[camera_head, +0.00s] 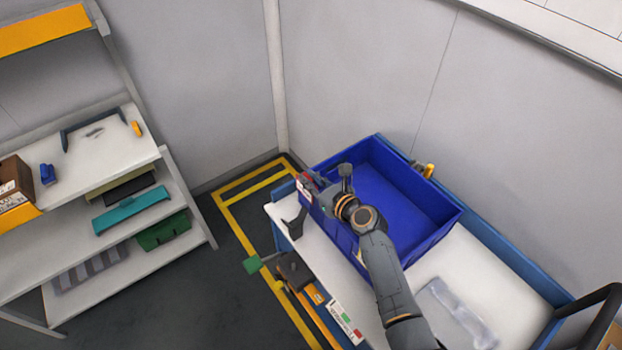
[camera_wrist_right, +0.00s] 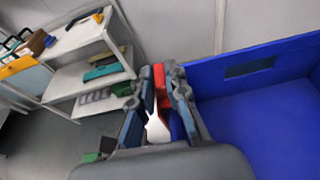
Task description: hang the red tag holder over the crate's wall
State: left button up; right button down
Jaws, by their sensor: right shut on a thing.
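The blue crate (camera_head: 405,195) stands on the white-topped workbench, open at the top and empty as far as I see. My right gripper (camera_head: 309,184) is at the crate's left corner in the head view, at about rim height. It is shut on the red tag holder (camera_head: 306,178), which carries a white tag. In the right wrist view, the red holder (camera_wrist_right: 159,80) and its white tag (camera_wrist_right: 157,127) sit between the fingers of my right gripper (camera_wrist_right: 160,85), with the blue crate (camera_wrist_right: 255,100) to the right. I cannot tell whether the holder touches the wall. My left gripper is not in view.
A clear plastic tray (camera_head: 455,312) lies on the workbench (camera_head: 508,300) near the crate. A yellow item (camera_head: 428,170) is behind the crate. A dark bracket (camera_head: 296,223) is at the bench's left edge. A shelf rack (camera_head: 110,158) with several items stands at left.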

jog(key=shift+f+b, duration=0.4)
jog(key=shift+f, duration=0.2)
jog(key=c, duration=1.3)
grip_release()
jog(key=shift+r, duration=0.1)
jog(key=shift+o, duration=0.2)
jog(key=shift+s, duration=0.1)
jog(key=v, duration=1.2)
